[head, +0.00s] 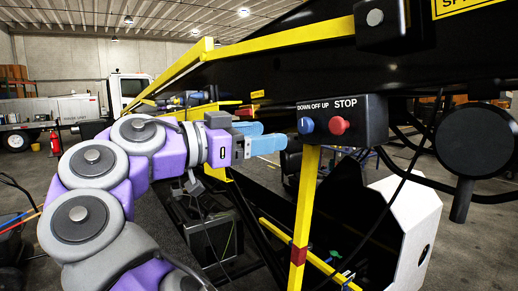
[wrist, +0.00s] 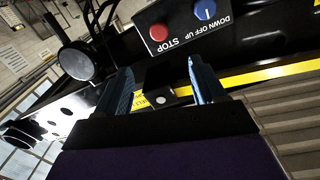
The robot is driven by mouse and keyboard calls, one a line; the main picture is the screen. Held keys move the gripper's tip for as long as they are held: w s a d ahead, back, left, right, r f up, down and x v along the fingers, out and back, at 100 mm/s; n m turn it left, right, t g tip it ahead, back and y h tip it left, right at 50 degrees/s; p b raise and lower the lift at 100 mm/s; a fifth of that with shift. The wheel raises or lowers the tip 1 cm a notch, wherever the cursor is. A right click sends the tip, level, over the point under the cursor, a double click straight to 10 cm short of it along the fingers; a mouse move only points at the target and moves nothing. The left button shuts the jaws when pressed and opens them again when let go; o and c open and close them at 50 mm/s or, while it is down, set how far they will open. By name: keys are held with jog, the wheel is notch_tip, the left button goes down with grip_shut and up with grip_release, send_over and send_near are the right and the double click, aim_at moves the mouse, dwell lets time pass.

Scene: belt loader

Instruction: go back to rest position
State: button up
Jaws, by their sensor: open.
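My gripper (head: 275,142) has light blue fingers and is at the end of my purple and grey arm, left of the black control box (head: 368,118) in the head view. The box carries a blue DOWN OFF UP knob (head: 306,125) and a red STOP button (head: 339,125). In the wrist view my gripper (wrist: 163,77) shows two fingers spread apart with nothing held between them. The control box (wrist: 232,45) appears upside down beyond the fingers there, with the red button (wrist: 159,32) and blue knob (wrist: 205,9).
A yellow post (head: 305,205) stands below the control box, and a yellow rail (head: 290,40) runs along the black loader above. Black cables hang on the right beside a white panel (head: 411,225). A white truck (head: 125,90) stands at the back left.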

jog(key=d+f+n+g+b, duration=0.1)
jog(key=d+f+g+b, duration=0.15)
jog(key=d, duration=0.35)
jog(key=d+f+n+g+b, duration=0.1)
jog(key=d+f+b, duration=0.1)
jog(key=d+f, duration=0.25)
jog(key=s+d+f+n+g+y+b, duration=0.2)
jog(key=s+d+f+b, duration=0.15)
jog(key=d+f, duration=0.55)
jog(key=s+d+f+n+g+y+b, duration=0.25)
jog(key=s+d+f, duration=0.35)
jog(key=f, duration=0.5)
jog(key=s+f+n+g+y+b, duration=0.15)
jog(key=s+f, duration=0.25)
jog(key=f, duration=0.5)
jog(key=s+f+n+y+b, duration=0.1)
jog(key=s+f+y+b, duration=0.25)
jog(key=f, duration=0.55)
jog(key=s+a+f+n+g+y+b, duration=0.1)
jog(key=s+a+f+n+y, duration=0.1)
jog(key=s+a+f, duration=0.2)
jog(key=s+a+f+n+g+y+b, duration=0.1)
jog(key=s+a+f, duration=0.4)
jog(key=s+f, duration=0.6)
notch_tip(320, 180, down, 4)
jog(key=shift+a+r+n+y+b, duration=0.1)
jog(key=shift+a+n+y+b, duration=0.25)
jog(key=shift+y+b, duration=0.7)
